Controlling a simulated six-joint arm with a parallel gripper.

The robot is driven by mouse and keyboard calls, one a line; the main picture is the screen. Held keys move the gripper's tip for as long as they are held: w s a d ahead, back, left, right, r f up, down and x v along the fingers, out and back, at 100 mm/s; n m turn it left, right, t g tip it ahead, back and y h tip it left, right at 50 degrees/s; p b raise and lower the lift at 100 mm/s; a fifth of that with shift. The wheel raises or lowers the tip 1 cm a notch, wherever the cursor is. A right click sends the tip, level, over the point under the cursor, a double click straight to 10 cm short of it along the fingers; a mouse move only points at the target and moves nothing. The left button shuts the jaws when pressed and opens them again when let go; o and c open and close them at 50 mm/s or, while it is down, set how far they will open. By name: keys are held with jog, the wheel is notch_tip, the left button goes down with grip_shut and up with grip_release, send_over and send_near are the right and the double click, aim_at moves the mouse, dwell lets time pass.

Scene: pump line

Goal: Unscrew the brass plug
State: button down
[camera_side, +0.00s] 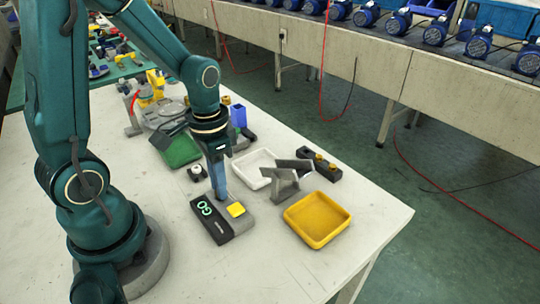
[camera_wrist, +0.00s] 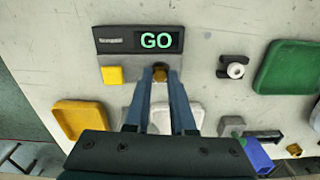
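The brass plug (camera_wrist: 160,74) shows in the wrist view, at the edge of a grey block (camera_wrist: 137,66) with a lit green GO display (camera_wrist: 155,40). My gripper (camera_wrist: 160,70) has its blue fingertips on both sides of the plug, and the plug fills the gap between them. The fingers look shut on it. In the side view my gripper (camera_side: 222,198) points straight down at the grey block (camera_side: 240,222), where the plug is hidden by the fingers. A yellow pad (camera_side: 236,210) sits on the block beside the fingers.
Close by are a white tray (camera_side: 244,163), a grey angled stand (camera_side: 284,184), a yellow tray (camera_side: 318,236) and a dark block with brass pieces (camera_side: 320,164). A small white-and-black part (camera_side: 197,173) and a green tray (camera_side: 183,150) lie behind. The table's front right is clear.

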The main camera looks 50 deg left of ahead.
jog(key=n, duration=0.7)
jog(key=c, duration=1)
grip_release()
jog(key=shift+o, duration=0.2)
jog(key=shift+r, duration=0.1)
jog(key=shift+r, duration=2.2)
